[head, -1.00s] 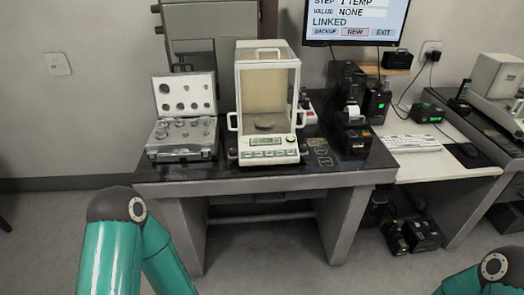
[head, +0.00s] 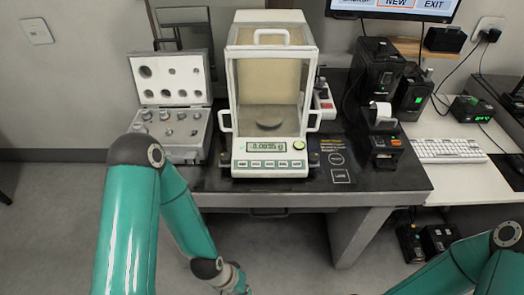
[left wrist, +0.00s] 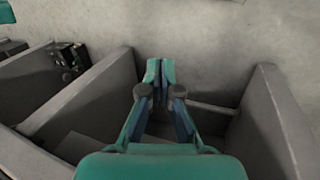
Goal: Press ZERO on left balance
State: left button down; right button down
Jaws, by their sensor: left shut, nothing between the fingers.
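The left balance (head: 233,100) stands on the dark table in the head view, with a glass draft shield and a round pan (head: 269,124) inside. Its lit display (head: 267,150) shows a reading in g, too small to read surely. Below it is a row of buttons (head: 270,164); their labels are not legible. My left gripper (left wrist: 160,72) is shut and empty in the left wrist view, above the floor by the table's grey supports. In the head view its arm reaches down in front of the table, with the fingers out of frame. My right gripper is out of view.
An open case of weights (head: 172,95) stands left of the balance. A small printer (head: 384,145) and black boxes (head: 375,75) stand to its right. The dark table (head: 300,190) has a thin bare front strip. A keyboard (head: 450,150) lies on the white desk.

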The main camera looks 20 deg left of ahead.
pick_arm(q)
jog(key=shift+w, duration=0.25)
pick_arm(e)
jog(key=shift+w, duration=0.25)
pick_arm(q)
jog(key=w+a+r+m+t+y+p, duration=0.15)
jog(key=w+r+m+t, duration=0.45)
jog(key=w+r, duration=0.75)
jog(key=w+a+r+m+t+y, duration=0.1)
jog(key=w+r+m+t, duration=0.2)
jog(key=r, duration=0.6)
jog(key=w+a+r+m+t+y, duration=0.1)
jog(key=w+r+m+t, duration=0.2)
jog(key=w+r, duration=0.4)
notch_tip(320, 180, up, 3)
jog(key=shift+w+a+r+m+p, duration=0.2)
jog(key=shift+w+m+p, duration=0.1)
jog(key=shift+m, duration=0.5)
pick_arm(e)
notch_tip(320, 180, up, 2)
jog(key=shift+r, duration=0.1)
pick_arm(q)
jog(key=shift+f, duration=0.15)
